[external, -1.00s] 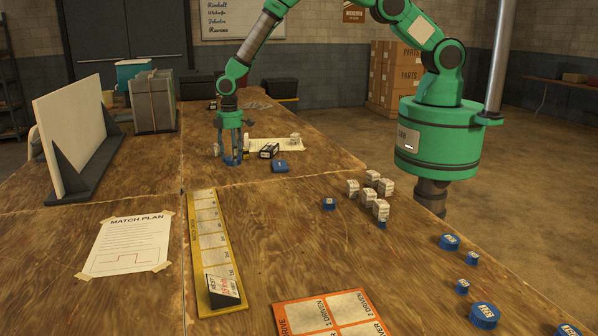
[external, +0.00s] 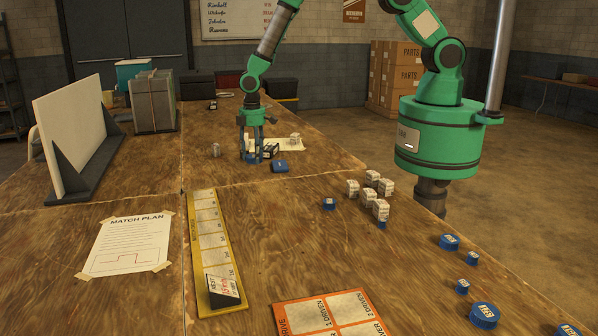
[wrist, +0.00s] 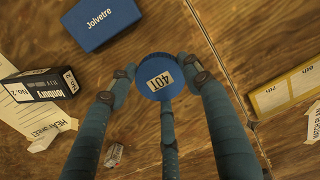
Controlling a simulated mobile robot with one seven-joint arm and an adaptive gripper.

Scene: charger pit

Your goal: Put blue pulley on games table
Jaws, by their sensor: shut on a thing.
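A round blue pulley (wrist: 160,77) with a cream "40T" label is between the fingertips of my gripper (external: 253,157), as the wrist view shows. My gripper is shut on it and points down over the far part of the wooden table (external: 150,188). In the external view the blue fingers largely hide the pulley. I cannot tell whether the pulley touches the tabletop. No surface in view is marked as the games table.
A blue "Jolvetre" box (wrist: 101,20) and a black "Tombury" box (wrist: 40,87) lie close to my gripper. Several whitish cubes (external: 381,209) and blue pulleys (external: 484,315) stand at the right. A white upright panel (external: 75,128) stands at the left.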

